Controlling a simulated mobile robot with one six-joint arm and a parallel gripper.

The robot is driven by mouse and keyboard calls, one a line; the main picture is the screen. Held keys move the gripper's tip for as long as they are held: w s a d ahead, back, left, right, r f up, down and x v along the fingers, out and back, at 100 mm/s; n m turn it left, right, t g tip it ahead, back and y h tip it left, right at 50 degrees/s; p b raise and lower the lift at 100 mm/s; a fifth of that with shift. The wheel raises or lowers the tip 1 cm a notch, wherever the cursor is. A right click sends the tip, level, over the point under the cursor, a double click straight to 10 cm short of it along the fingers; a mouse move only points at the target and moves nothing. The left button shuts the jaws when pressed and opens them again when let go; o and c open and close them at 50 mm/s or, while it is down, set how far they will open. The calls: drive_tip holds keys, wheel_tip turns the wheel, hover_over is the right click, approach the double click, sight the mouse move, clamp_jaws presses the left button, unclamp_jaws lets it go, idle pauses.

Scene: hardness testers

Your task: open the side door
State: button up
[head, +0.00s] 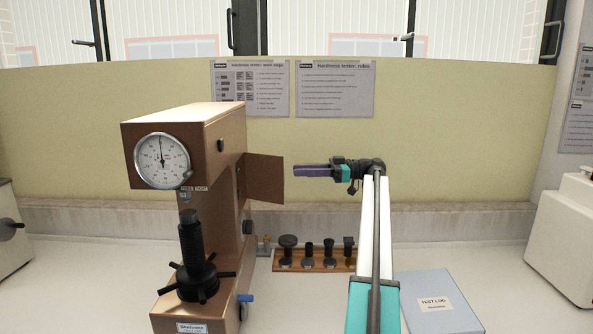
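The brown hardness tester (216,130) stands left of centre on the bench, with a round dial on its front. Its side door (265,178) is a flat brown panel that stands out from the tester's right side, swung open. My gripper (295,171) has purple fingers that point left at the door's free edge. A small gap shows in the picture between the fingertips and that edge. The fingers are seen side-on, so their opening is hidden. Nothing shows held in them.
A wooden rack (318,267) with several dark parts stands behind my arm. A blue test log (436,302) lies at the right. White machines stand at both edges (566,240). A yellow-green panel (450,130) closes off the back.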

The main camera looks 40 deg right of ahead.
drive_tip(key=p+v, duration=0.5)
drive_tip(key=p, duration=0.3)
drive_tip(key=shift+s+r, duration=0.15)
drive_tip(key=p+v, duration=0.1)
drive_tip(key=p, duration=0.5)
drive_tip(key=shift+s+d+p, duration=0.25)
drive_tip(key=shift+s+p, duration=0.05)
drive_tip(key=shift+p, duration=0.05)
drive_tip(key=shift+s+d+p, duration=0.1)
drive_tip(key=shift+s+p, duration=0.1)
drive_tip(key=shift+p, duration=0.6)
drive_tip(key=shift+c, duration=0.2)
